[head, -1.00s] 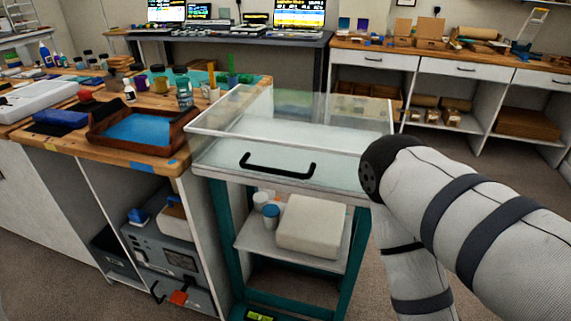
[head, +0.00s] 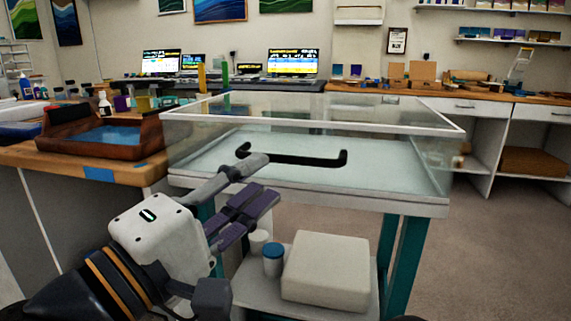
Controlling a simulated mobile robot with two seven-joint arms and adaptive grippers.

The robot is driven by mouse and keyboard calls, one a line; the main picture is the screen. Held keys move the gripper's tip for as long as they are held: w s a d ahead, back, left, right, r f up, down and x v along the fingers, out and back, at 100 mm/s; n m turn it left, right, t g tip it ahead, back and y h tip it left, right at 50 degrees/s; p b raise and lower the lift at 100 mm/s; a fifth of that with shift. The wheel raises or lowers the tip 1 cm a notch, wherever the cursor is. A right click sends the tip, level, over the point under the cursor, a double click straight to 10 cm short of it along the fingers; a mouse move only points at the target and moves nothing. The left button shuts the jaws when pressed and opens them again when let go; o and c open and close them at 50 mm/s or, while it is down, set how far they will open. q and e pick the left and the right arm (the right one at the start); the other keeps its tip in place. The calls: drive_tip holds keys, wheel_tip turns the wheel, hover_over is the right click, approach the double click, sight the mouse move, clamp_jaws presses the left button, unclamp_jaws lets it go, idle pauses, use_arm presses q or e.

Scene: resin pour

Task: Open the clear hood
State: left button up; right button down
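The clear hood (head: 400,150) is a see-through box with a white-edged top. It sits down over the pale top of a teal-legged cart (head: 425,207). A black bar handle (head: 320,161) is on the hood's front. My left gripper (head: 270,177) is in front of the hood at the handle's left part, coming from the lower left. Its fingers are apart, with purple pads on the lower one. The upper fingertip overlaps the handle in the picture; I cannot tell whether it touches. My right gripper is not in view.
A wooden tray (head: 125,152) with blue in it stands on the left bench, close to the hood. A white block (head: 326,270) and a blue-lidded jar (head: 273,261) are on the cart's lower shelf. The floor to the right of the cart is clear.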

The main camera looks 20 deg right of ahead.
sight(284, 162)
use_arm(q)
drive_tip(key=x, duration=0.7)
drive_tip(key=shift+d, duration=0.1)
drive_tip(key=shift+c, duration=0.6)
clamp_jaws()
